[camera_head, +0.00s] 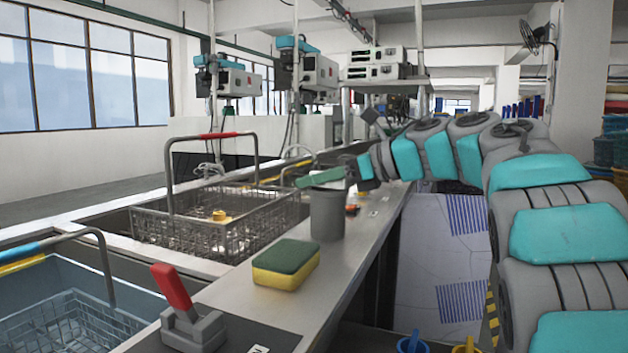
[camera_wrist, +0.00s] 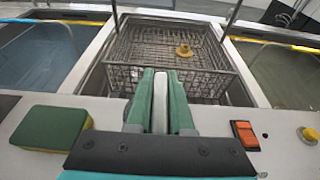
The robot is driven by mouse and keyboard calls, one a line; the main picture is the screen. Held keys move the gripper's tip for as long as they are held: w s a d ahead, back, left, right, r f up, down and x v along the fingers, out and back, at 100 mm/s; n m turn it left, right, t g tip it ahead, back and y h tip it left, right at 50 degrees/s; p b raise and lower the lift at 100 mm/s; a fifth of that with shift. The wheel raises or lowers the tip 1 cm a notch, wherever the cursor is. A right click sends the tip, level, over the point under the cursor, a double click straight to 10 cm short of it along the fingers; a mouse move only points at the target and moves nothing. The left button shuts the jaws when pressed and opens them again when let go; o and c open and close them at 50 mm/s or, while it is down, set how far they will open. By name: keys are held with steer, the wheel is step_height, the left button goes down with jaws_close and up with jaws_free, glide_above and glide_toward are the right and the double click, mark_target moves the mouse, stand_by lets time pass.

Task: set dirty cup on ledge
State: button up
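A dark grey cup (camera_head: 327,216) stands upright on the metal ledge (camera_head: 283,300), behind the sponge in the head view. My gripper's green fingers (camera_head: 321,179) lie across the cup's top, pointing left. In the wrist view the fingers (camera_wrist: 160,102) are close together with a narrow light grey strip between them. I cannot tell whether that strip is part of the cup or of the fingers. The rest of the cup is hidden in that view.
A green and yellow sponge (camera_head: 286,264) and a red-handled lever (camera_head: 182,305) are on the ledge nearer the head camera. An orange switch (camera_wrist: 245,134) is right of the fingers. A wire basket (camera_head: 220,230) holding a small yellow piece (camera_head: 219,215) sits in the tank beyond.

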steer(key=o, duration=0.4)
steer(key=shift+r, duration=0.1)
steer(key=shift+r+p, duration=0.25)
steer(key=shift+p, duration=0.1)
steer(key=b+v, duration=0.1)
steer(key=v, duration=1.1)
steer(key=shift+f, duration=0.1)
